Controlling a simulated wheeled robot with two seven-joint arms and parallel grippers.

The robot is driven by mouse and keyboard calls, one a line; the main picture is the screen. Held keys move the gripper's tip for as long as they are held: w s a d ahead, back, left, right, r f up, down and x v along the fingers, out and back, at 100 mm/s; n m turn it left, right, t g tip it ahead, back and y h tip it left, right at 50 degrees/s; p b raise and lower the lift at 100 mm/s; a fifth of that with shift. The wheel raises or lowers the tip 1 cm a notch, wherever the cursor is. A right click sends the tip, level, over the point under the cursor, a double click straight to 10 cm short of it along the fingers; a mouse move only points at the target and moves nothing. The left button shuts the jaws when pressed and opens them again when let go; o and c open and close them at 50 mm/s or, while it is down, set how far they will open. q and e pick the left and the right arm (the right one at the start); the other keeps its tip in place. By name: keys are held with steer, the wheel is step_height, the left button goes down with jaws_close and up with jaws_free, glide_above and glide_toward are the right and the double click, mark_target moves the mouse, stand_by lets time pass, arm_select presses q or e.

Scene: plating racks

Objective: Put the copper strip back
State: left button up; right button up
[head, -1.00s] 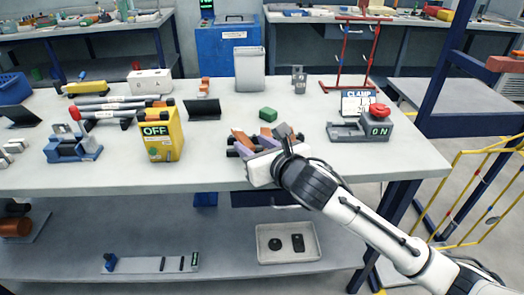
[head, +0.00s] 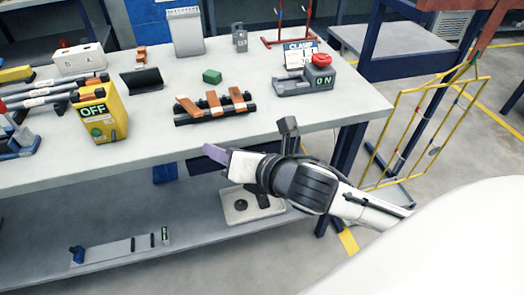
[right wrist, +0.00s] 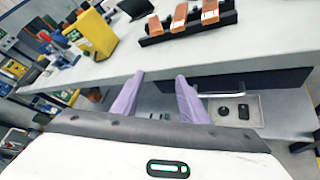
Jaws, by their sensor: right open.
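Three copper strips lie across a black rack (head: 222,117) on the bench: the left one (head: 187,106), the middle one (head: 214,102) and the right one (head: 237,97). The left strip is angled differently from the other two. They also show in the right wrist view, where the left one (right wrist: 155,26) is closest to the left end of the rack. My right gripper (right wrist: 160,78) is open and empty, with purple fingers apart. In the head view it is just off the bench's front edge, nearer than the rack. My left gripper is not in view.
A yellow OFF box (head: 101,111) stands left of the rack. A green block (head: 212,76) lies behind it. A grey clamp unit (head: 303,84) with a red button and ON label is at right. A tray (head: 238,207) sits on the lower shelf. A yellow frame (head: 408,141) stands right.

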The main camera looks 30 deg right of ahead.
steer(key=s+f+m+g, duration=0.1)
steer(key=s+f+m, duration=0.5)
steer(key=f+m, duration=0.3)
steer(key=s+f+m+g, duration=0.2)
steer(key=s+f+m, duration=0.5)
steer(key=f+m, duration=0.2)
steer(key=s+a+f+m+g, duration=0.1)
steer(key=s+f+m, duration=0.5)
steer(key=f+m, duration=0.4)
steer(key=shift+s+m, duration=0.15)
steer(key=shift+m, duration=0.25)
